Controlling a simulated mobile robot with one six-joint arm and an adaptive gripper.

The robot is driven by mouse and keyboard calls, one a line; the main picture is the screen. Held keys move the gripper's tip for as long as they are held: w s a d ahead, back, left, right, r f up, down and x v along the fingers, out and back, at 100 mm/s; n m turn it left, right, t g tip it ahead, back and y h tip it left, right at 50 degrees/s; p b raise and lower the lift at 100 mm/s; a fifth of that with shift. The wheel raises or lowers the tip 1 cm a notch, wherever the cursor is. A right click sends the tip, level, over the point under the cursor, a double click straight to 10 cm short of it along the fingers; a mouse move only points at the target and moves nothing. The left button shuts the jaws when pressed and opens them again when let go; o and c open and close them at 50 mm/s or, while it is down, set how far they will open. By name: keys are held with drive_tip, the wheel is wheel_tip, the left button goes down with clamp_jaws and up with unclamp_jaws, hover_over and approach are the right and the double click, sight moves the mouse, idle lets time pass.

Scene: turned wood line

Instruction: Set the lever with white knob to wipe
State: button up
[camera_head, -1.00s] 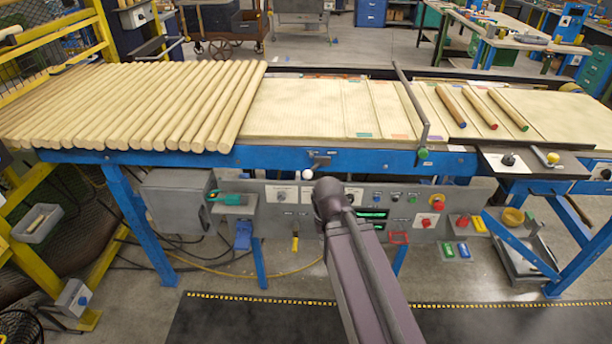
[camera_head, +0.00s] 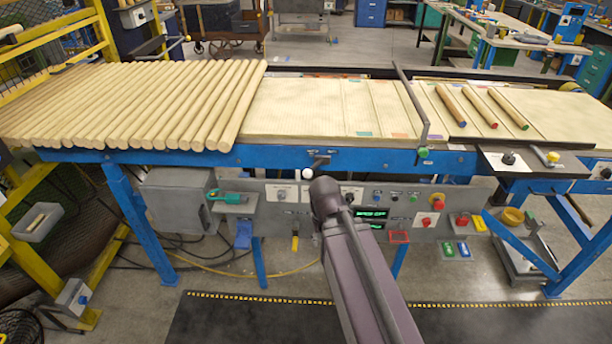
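The lever's white knob (camera_head: 307,174) shows at the front of the blue conveyor frame, just above the grey control panel. Its dark bracket (camera_head: 319,159) sits on the blue rail above it. My arm reaches up from the bottom of the view, and its end is close below and to the right of the white knob. My gripper's fingers are hidden behind the arm, so I cannot see whether they are open, shut or touching the knob. The markings for the lever's positions are too small to read.
The grey control panel (camera_head: 265,208) carries several buttons, a green display (camera_head: 368,213), a yellow-handled lever (camera_head: 294,242) and a red emergency button (camera_head: 438,200). Wooden rods (camera_head: 150,105) cover the left of the conveyor. Open dark floor mat (camera_head: 240,325) lies in front.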

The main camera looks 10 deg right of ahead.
drive_tip(key=shift+o, duration=0.5)
drive_tip(key=w+d+f+m+t+h+b, duration=0.1)
drive_tip(key=w+f+m+h+b, duration=0.1)
drive_tip(key=w+f+h+b, duration=0.1)
drive_tip(key=shift+w+f+m+h+b, duration=0.25)
drive_tip(key=shift+w+h+b, duration=0.55)
drive_tip(key=shift+w, duration=0.4)
drive_tip(key=m+t+h+b, duration=0.6)
drive_tip(key=t+h+b, duration=0.35)
drive_tip(key=b, duration=0.25)
approach(304, 175)
drive_tip(key=a, duration=0.2)
drive_tip(key=shift+s+g+h, duration=0.25)
drive_tip(key=shift+s, duration=0.15)
drive_tip(key=shift+d+f, duration=0.1)
drive_tip(key=x, duration=1.3)
drive_tip(key=shift+w+d, duration=0.25)
drive_tip(key=shift+d, duration=0.05)
clamp_jaws()
